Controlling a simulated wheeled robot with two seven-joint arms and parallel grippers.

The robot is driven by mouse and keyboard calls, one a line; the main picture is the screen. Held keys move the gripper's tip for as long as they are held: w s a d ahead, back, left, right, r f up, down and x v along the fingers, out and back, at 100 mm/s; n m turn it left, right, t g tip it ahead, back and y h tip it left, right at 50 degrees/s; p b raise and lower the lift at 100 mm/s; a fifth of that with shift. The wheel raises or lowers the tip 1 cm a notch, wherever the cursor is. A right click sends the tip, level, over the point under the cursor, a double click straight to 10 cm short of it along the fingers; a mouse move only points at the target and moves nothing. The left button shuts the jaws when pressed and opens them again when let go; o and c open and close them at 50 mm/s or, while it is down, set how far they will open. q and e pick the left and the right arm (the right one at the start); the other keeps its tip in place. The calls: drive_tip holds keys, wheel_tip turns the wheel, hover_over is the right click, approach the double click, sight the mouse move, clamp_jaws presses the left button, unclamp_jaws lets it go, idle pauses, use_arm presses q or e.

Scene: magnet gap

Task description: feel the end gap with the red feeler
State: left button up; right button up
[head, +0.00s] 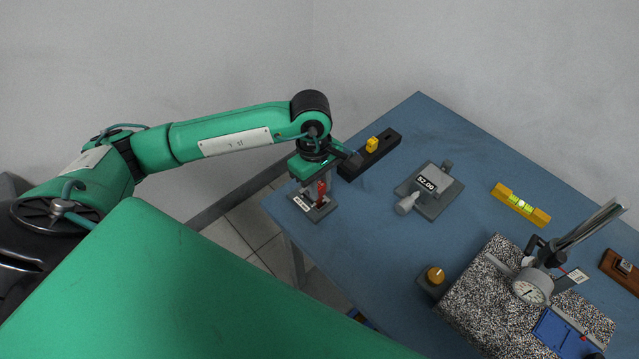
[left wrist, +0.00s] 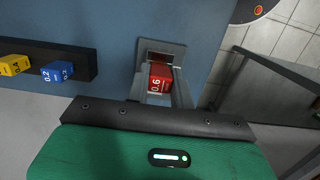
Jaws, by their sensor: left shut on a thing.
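The red feeler (head: 321,187), marked 0.6 in the left wrist view (left wrist: 160,78), is held upright between the fingers of my left gripper (head: 316,188). The gripper is shut on it, and both fingers show beside it in the left wrist view (left wrist: 162,92). Directly below is a small grey labelled fixture (head: 325,209) at the table's left corner; its plate and dark reddish opening also show in the left wrist view (left wrist: 176,47). The feeler's lower end is at this opening, but I cannot tell whether it is inside. My right gripper is not in view.
A black rack (head: 384,153) beside the gripper holds a yellow feeler (head: 371,144) and a blue feeler (left wrist: 57,72). A grey device reading 52.00 (head: 428,188), yellow level (head: 520,204), orange knob (head: 435,275) and speckled block with dial gauge (head: 529,289) stand rightward. Blue table (head: 350,230) is clear between.

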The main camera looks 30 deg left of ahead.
use_arm(q)
drive_tip(key=shift+r, duration=0.1)
idle(0.5)
drive_tip(key=shift+r+p, duration=0.95)
drive_tip(key=shift+r, duration=1.4)
